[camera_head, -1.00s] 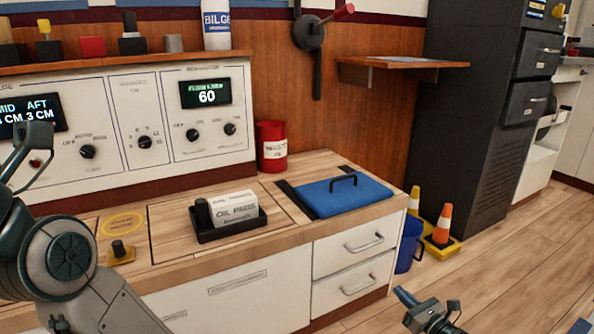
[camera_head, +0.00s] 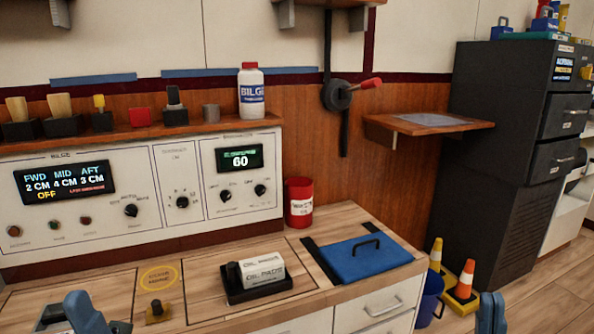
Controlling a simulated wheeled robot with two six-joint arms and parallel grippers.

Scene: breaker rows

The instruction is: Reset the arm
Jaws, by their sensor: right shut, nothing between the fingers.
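My right gripper (camera_head: 491,312) shows at the bottom right edge. Its two blue-grey fingertips point up, together and empty, in front of the floor and clear of the counter. A blue-grey part of my left arm (camera_head: 85,312) shows at the bottom left, over the counter's front. Most of both arms is below the picture.
The wooden counter (camera_head: 215,282) holds a black tray (camera_head: 254,292) with white blocks, a blue lid (camera_head: 362,262) and a red can (camera_head: 299,202). A control panel (camera_head: 165,190) stands behind. Cones (camera_head: 465,281) and a blue bucket (camera_head: 428,301) stand right.

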